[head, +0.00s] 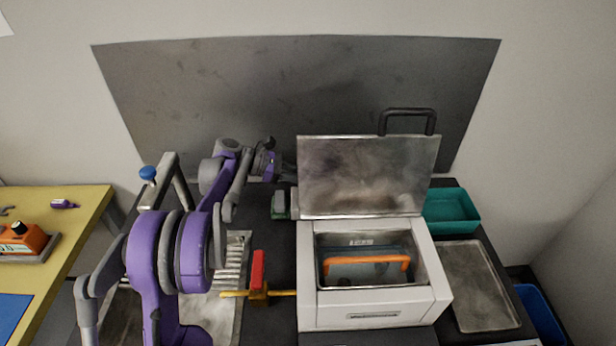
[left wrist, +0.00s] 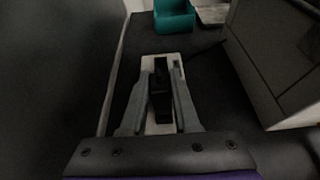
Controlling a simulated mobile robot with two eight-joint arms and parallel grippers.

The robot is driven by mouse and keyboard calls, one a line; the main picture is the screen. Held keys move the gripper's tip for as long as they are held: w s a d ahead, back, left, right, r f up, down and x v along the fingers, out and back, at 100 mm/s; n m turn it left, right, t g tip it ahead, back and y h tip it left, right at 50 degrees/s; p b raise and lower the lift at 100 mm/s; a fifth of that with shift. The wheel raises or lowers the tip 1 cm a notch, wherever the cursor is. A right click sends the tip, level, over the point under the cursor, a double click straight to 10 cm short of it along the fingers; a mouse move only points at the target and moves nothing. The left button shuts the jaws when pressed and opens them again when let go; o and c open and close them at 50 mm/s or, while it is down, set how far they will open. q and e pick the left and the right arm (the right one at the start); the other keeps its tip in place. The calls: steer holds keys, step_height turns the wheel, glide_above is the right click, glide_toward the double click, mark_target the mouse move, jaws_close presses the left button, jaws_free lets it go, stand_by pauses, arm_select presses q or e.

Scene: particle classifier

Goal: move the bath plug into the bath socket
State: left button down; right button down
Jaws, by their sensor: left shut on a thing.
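My left arm reaches behind the white water bath (head: 375,322), and its fingers are hidden in the head view. In the left wrist view my left gripper (left wrist: 160,98) is shut on a black plug (left wrist: 160,88), with one grey finger on each side. A pale plate (left wrist: 149,66), probably the bath socket, lies beneath or just beyond the plug on the dark bench. I cannot tell whether the plug touches it or sits in it. My right gripper is in neither view.
The bath's metal lid (head: 366,175) stands open, with an orange-handled rack (head: 366,262) inside. A teal bin (head: 452,212) and a metal tray (head: 478,285) are at the right. A blue-topped grey post (head: 150,174) stands at the left.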

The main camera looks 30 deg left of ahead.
arm_select(q)
steer(key=shift+f+b, duration=0.7)
steer(key=shift+f, duration=0.45)
steer(key=c, duration=0.6)
jaws_free()
steer(key=v, duration=0.7)
steer(key=shift+s+a+r, duration=0.15)
steer(key=shift+a, duration=0.05)
